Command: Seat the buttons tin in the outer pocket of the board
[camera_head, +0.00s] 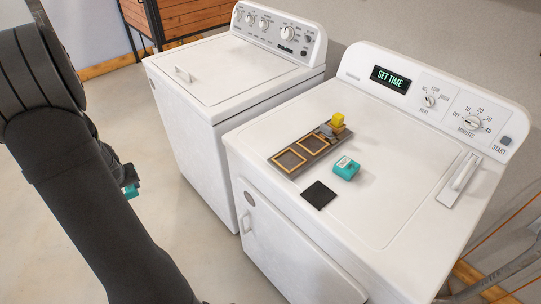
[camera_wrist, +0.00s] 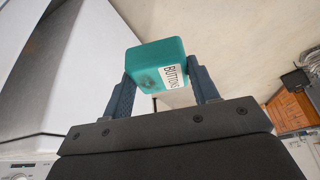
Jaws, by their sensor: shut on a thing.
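The buttons tin (camera_wrist: 152,68) is a teal box with rounded edges and a white label reading BUTTONS. My gripper (camera_wrist: 160,82) is shut on it, one dark blue finger on each side. In the head view a teal bit of the tin (camera_head: 131,191) shows past my arm, in the air left of the machines; my gripper is mostly hidden there. The dark board (camera_head: 301,151) lies on the right-hand machine's top. Two orange-framed pockets at its near left and middle look empty. Its far right end has a yellow block and a grey-blue piece on it.
A second teal box with a pale top (camera_head: 346,168) stands right of the board. A flat black square (camera_head: 320,195) lies in front of it. The right-hand machine (camera_head: 400,195) has a clear top at right; the left-hand machine (camera_head: 225,72) stands beside it.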

